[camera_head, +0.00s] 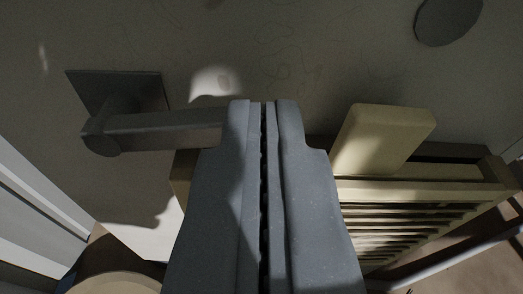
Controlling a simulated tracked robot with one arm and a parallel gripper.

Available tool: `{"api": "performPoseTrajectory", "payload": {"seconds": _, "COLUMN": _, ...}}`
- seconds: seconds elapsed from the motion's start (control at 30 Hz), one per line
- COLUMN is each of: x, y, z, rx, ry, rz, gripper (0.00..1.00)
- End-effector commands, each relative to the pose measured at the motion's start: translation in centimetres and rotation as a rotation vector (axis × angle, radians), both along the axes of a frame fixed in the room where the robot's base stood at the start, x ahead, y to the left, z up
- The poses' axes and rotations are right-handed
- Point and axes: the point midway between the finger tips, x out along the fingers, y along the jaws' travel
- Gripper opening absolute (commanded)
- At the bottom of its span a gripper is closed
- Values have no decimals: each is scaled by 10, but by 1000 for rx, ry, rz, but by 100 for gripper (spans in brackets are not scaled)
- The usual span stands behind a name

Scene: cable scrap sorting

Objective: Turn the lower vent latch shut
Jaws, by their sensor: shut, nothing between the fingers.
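My gripper (263,108) is in the middle of the view, pointing away from the camera. Its two grey fingers are shut with nothing between them. A beige vent (420,192) with slats is at the right, partly hidden behind my gripper. A thick beige tab (385,138), which looks like a vent latch, stands up at the vent's edge, just right of my fingertips. A gap shows between the tab and the right finger in the picture. I cannot tell whether it is the lower latch. No second latch is visible.
A grey lever handle (165,131) on a square plate (88,86) is at the left, its end running behind my gripper. A dark round disc (447,20) is on the pale panel (290,45) at the upper right. A round tan object (115,276) is at the lower left.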

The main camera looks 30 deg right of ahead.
Motion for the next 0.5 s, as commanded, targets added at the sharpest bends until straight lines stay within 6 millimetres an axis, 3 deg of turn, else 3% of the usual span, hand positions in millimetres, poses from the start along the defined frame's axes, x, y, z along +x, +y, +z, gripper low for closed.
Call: {"api": "performPoseTrajectory", "payload": {"seconds": 0.5, "x": -3, "y": -5, "z": -12, "rx": -1, "ry": 0, "rz": 1, "gripper": 0}}
